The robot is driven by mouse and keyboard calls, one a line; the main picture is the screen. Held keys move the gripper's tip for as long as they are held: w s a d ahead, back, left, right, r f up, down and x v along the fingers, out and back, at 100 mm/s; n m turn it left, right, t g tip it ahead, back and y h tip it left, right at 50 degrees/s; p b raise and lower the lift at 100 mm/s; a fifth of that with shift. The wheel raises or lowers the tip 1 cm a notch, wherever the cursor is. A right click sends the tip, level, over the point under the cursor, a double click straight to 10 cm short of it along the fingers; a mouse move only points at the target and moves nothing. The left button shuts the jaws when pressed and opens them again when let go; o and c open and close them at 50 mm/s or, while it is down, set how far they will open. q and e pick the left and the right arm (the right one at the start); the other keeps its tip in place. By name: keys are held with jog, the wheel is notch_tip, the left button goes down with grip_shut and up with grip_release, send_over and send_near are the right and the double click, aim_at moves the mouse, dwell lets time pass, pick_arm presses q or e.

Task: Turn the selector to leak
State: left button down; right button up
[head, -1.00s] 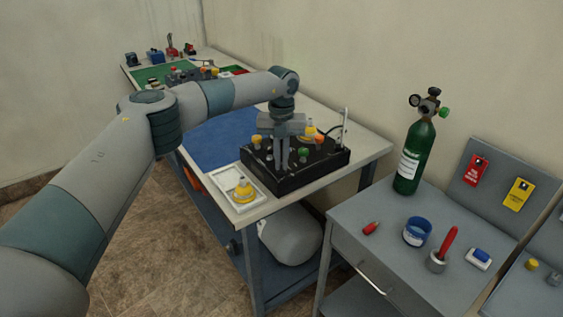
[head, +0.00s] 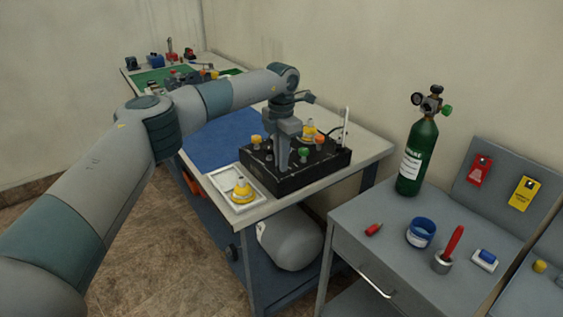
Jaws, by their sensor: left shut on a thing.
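The black trainer box (head: 296,179) sits on the near end of the long workbench. Orange, green and yellow knobs stand on its top. My left gripper (head: 282,165) points straight down at the middle of the box top, fingers low between the orange knob (head: 256,140) and the green knob (head: 304,152). It is shut on a small part there, at the selector's likely place. The fingers hide that part, so I cannot read its setting or see a leak mark. My right gripper is not in view.
A white tray (head: 222,190) with a yellow piece (head: 242,191) lies left of the box. A thin upright post (head: 345,127) stands at its back right. A green cylinder (head: 416,155) stands on the grey side table (head: 385,225). A blue mat (head: 222,140) lies clear behind.

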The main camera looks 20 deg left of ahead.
pick_arm(q)
jog(key=m, duration=0.4)
jog(key=shift+m+b, duration=0.35)
jog(key=shift+m, duration=0.85)
jog(key=m, duration=0.5)
jog(key=shift+r, duration=0.1)
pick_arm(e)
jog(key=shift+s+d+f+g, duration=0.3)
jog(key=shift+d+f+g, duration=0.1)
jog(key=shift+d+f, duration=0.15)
pick_arm(q)
jog(key=c, duration=1.9)
grip_release()
